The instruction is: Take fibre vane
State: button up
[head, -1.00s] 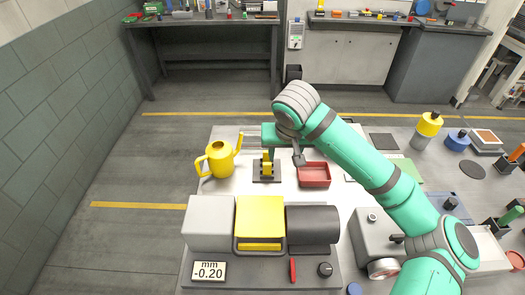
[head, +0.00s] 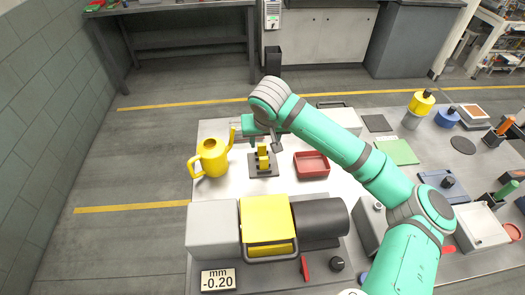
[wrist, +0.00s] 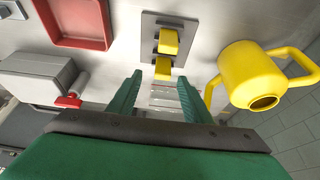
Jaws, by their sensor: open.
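A small grey stand (head: 264,171) with yellow blocks (head: 262,156) sits on the white table. It also shows in the wrist view as a grey plate (wrist: 185,20) with two yellow blocks (wrist: 168,42). I cannot make out a piece that is clearly the fibre vane. My gripper (wrist: 158,95) is open, with its green fingers apart and nothing clearly held between them. The yellow blocks appear just beyond the fingertips in the wrist view. In the head view my gripper is near the stand's far side, its fingers partly hidden.
A yellow watering can (head: 213,158) stands left of the stand, and a red tray (head: 312,163) lies to its right. A machine with a yellow cover (head: 266,220) and a display is in front. A grey box with a red knob (wrist: 38,78) shows in the wrist view.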

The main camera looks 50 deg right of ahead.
aim_at(262, 145)
jog(key=x, duration=0.5)
jog(key=shift+w+a, duration=0.1)
jog(key=shift+w, duration=0.15)
jog(key=c, duration=1.1)
